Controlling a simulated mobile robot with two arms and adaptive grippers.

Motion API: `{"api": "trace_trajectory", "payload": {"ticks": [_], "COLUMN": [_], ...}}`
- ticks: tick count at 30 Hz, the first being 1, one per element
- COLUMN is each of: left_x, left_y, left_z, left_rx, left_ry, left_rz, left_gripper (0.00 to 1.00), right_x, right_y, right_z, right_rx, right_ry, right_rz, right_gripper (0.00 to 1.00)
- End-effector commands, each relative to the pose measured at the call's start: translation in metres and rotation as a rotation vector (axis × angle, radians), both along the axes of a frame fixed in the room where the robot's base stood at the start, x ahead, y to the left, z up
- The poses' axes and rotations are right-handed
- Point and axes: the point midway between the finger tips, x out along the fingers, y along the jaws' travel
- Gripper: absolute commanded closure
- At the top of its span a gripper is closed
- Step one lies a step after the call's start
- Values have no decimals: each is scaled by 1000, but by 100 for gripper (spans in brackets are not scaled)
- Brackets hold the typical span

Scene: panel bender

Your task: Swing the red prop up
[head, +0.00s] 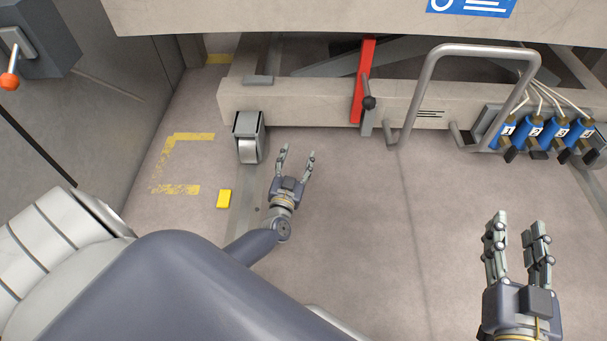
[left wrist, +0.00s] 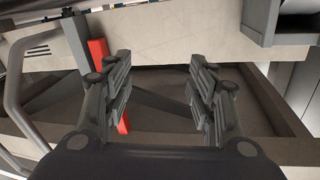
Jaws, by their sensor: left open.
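The red prop (head: 364,80) is a flat red bar on the pale machine beam, nearly lengthwise up the picture in the head view. A grey bracket with a black knob (head: 369,102) sits beside its lower end. In the left wrist view the red prop (left wrist: 98,52) shows left of centre, partly hidden behind a finger. My left gripper (head: 297,155) is open and empty, below and left of the prop in the head view, apart from it. It also shows in the left wrist view (left wrist: 160,85). My right gripper (head: 518,225) is open and empty at the lower right.
A grey tubular handle (head: 470,52) and blue numbered cylinders (head: 535,132) stand right of the prop. A caster wheel (head: 248,140) is under the beam at left. A pale panel (head: 300,15) overhangs the top.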

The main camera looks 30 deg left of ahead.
Motion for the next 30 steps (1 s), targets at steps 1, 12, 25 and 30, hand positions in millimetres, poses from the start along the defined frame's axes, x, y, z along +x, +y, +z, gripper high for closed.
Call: {"api": "trace_trajectory", "payload": {"ticks": [1,12,25,30], "left_x": [-11,-60,-73,-81], "left_y": [-4,-29,-56,-66], "left_z": [3,12,28,33], "left_rx": [-2,-7,-37,-49], "left_ry": [5,24,125,170], "left_rz": [-1,-29,-132,-170], "left_gripper": [48,48,48,48], "right_x": [0,0,0,0], "right_y": [0,0,0,0], "right_z": [11,53,110,132], "right_rx": [0,0,0,0], "right_ry": [1,1,1,1], "right_rz": [0,0,0,0], "right_gripper": [60,60,60,60]}}
